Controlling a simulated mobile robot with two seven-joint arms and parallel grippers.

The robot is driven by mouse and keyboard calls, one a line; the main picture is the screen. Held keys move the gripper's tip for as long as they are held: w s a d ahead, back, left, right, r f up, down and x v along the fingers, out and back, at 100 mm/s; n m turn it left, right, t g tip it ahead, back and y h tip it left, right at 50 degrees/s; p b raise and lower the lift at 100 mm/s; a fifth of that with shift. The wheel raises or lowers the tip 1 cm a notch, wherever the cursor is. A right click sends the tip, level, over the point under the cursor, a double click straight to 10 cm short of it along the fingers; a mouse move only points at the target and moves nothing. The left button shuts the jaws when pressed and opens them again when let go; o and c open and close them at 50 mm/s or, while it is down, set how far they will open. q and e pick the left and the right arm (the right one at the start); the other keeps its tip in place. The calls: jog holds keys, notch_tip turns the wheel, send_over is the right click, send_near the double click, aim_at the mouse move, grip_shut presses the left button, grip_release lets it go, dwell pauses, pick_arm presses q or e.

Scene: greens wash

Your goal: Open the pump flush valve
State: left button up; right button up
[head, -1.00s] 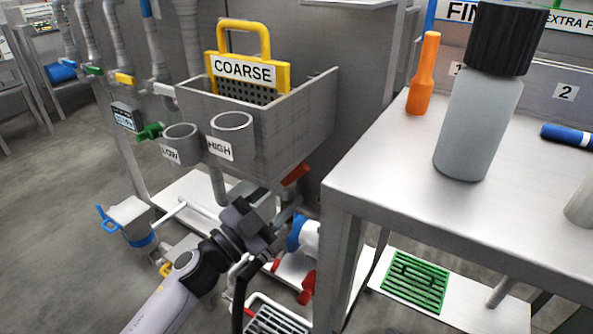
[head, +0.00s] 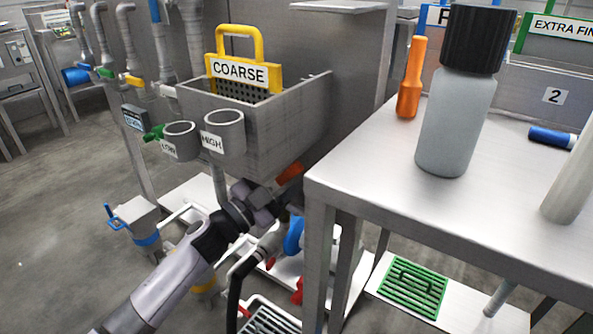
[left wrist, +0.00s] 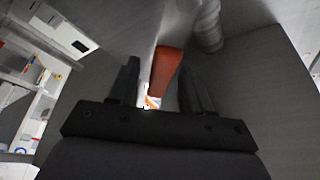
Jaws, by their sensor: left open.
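A red-orange lever handle (head: 289,175), which looks like the valve handle, sits under the grey basin, beside the steel table's leg. In the left wrist view the handle (left wrist: 165,70) stands between the two dark fingers, in front of the fingertips' gap, with space on both sides. My left gripper (head: 266,198) is just below and left of the handle in the head view. The gripper (left wrist: 157,80) is open. The valve body is mostly hidden behind my gripper and the basin. No label on this valve can be read. My right gripper is not in view.
The grey basin (head: 290,120) with a yellow COARSE screen (head: 238,73) is right above my gripper. The steel table (head: 370,185) stands close on the right, holding a capped bottle (head: 455,125). A blue round part (head: 293,236) and pipes lie below.

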pick_arm(q)
jog(key=shift+x, duration=1.3)
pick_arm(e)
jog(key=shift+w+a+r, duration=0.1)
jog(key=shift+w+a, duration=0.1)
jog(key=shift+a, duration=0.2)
pick_arm(q)
grip_shut()
jog(key=shift+w+a+r+n+t+p, duration=0.2)
jog(key=shift+a+r+n+t+p, duration=0.15)
jog(key=shift+n, duration=0.35)
jog(key=n, duration=0.1)
jog(key=a+n+t+y, duration=0.1)
jog(key=shift+w+r+n+p, duration=0.2)
jog(key=shift+w+n+p, duration=0.1)
jog(key=shift+w+p, duration=0.1)
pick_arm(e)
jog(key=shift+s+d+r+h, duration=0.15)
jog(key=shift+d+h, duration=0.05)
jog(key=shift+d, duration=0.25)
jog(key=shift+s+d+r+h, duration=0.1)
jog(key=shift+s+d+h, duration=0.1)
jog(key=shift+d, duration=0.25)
